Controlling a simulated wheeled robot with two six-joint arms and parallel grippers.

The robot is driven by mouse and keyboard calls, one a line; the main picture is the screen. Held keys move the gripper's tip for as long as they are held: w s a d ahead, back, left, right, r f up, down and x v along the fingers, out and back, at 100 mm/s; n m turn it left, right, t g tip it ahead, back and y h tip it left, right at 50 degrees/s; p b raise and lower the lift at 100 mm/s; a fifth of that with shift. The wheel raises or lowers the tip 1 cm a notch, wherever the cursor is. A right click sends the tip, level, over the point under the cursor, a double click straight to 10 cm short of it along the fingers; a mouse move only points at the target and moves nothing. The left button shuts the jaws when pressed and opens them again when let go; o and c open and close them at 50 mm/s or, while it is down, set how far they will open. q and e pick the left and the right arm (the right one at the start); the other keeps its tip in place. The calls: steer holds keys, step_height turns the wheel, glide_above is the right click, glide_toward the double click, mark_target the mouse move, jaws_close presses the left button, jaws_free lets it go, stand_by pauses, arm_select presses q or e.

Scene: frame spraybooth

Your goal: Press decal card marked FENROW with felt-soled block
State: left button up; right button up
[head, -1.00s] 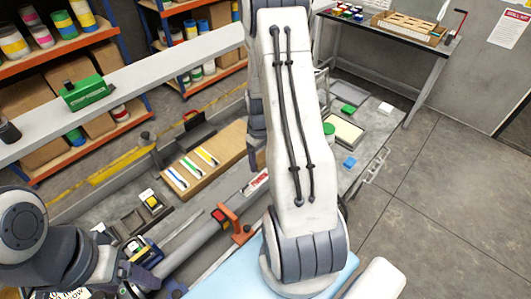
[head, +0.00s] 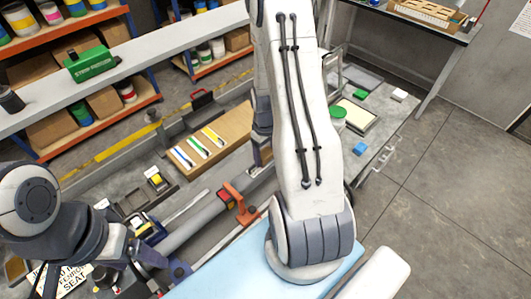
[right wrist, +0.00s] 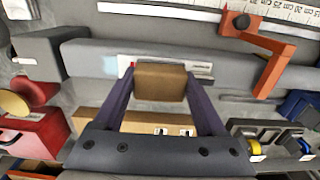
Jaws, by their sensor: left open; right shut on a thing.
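In the right wrist view my right gripper (right wrist: 160,84) is shut on a tan-brown block (right wrist: 160,80), held between its two fingers. The block's sole is not visible. Behind the block is a long grey tube (right wrist: 85,58) with a white card (right wrist: 195,70) on it, partly hidden by the block and fingers. Any lettering on it is too small to read, and I cannot tell whether the block touches it. In the head view my right arm hides the block and card. My left gripper (head: 165,263) is open and empty at lower left.
An orange clamp (head: 241,203) stands on the tube, also seen in the right wrist view (right wrist: 275,58). A tan board (head: 212,140) with coloured strips lies behind it. A sign (head: 62,279) reading FENROW SEAT is at lower left. A green box (head: 92,65) sits on the grey rail.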

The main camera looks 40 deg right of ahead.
steer(key=shift+f+b, duration=0.45)
steer(key=shift+f, duration=0.1)
stand_by(0.8)
steer(key=shift+w, duration=0.1)
